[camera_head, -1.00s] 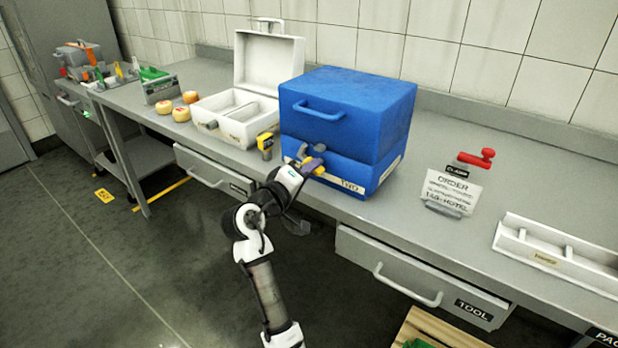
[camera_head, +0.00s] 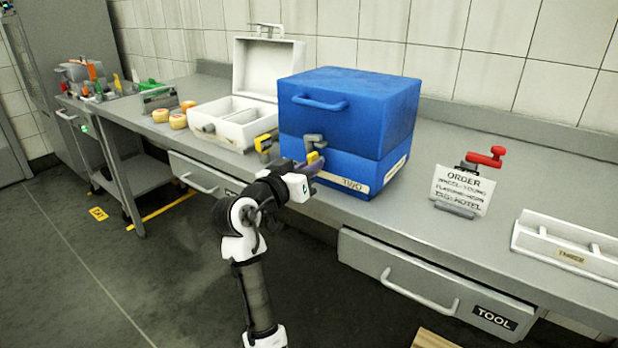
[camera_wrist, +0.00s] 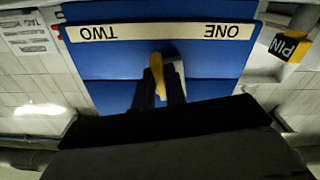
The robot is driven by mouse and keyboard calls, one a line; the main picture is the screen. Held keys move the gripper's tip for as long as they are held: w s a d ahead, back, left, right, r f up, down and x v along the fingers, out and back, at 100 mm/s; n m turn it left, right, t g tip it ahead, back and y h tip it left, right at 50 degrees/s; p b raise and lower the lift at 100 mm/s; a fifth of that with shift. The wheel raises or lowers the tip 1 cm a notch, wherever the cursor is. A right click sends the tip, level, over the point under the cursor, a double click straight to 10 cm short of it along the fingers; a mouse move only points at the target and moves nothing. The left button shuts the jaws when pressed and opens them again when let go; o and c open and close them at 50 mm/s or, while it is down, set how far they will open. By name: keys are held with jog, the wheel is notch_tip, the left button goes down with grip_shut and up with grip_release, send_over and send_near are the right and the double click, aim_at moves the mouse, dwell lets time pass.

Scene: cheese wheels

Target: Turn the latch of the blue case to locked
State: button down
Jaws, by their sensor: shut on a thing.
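The blue case (camera_head: 345,115) stands on the bench with its lid down. Its latch, with a grey part (camera_head: 314,140) and a yellow lever (camera_head: 316,157), is on the front. My gripper (camera_head: 309,168) is at the latch from the front left, shut on the yellow lever. In the upside-down wrist view, the yellow lever (camera_wrist: 157,70) shows between my dark fingers (camera_wrist: 160,92), roughly midway between the words TWO and ONE on the label strip (camera_wrist: 160,33). In the head view my gripper hides the ONE end of the strip; whether the latch is locked cannot be told.
A yellow PIN block (camera_head: 263,145) stands left of the blue case, near an open white case (camera_head: 235,125). A sign with a red-handled clamp (camera_head: 462,187) and a white tray (camera_head: 570,246) are to the right. The bench between is clear.

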jog(key=shift+m+b, duration=0.8)
jog(key=shift+m, duration=0.3)
jog(key=c, duration=1.4)
grip_release()
jog(key=shift+c, duration=0.2)
jog(key=b+v, duration=0.1)
jog(key=v, duration=1.3)
jog(key=shift+r, duration=0.1)
